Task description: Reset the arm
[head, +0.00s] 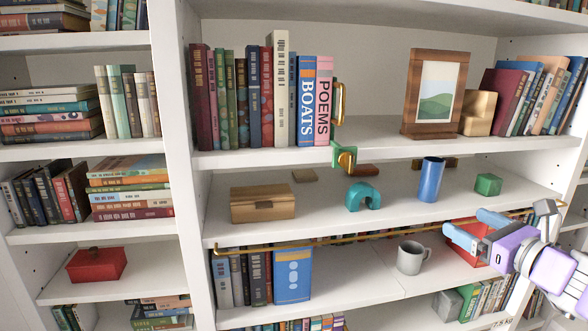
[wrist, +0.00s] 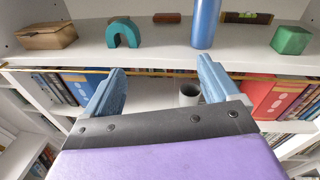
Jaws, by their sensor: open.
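My gripper (head: 467,228) is at the lower right in the head view, in front of the bookshelf. Its two blue fingers stand apart with nothing between them. In the wrist view the gripper (wrist: 162,80) points at the shelf, its fingers spread wide. Through the gap show the shelf edge and, lower down, part of a grey mug (wrist: 189,95). The mug (head: 411,257) stands on the lower shelf in the head view, left of the gripper and apart from it.
A brass rail (head: 330,243) runs along the shelf front. Above it stand a wooden box (head: 262,204), a teal arch (head: 362,196), a blue cylinder (head: 431,180) and a green block (head: 488,184). Books and a picture frame (head: 433,93) fill the upper shelf. A red book (wrist: 272,94) is right of my fingers.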

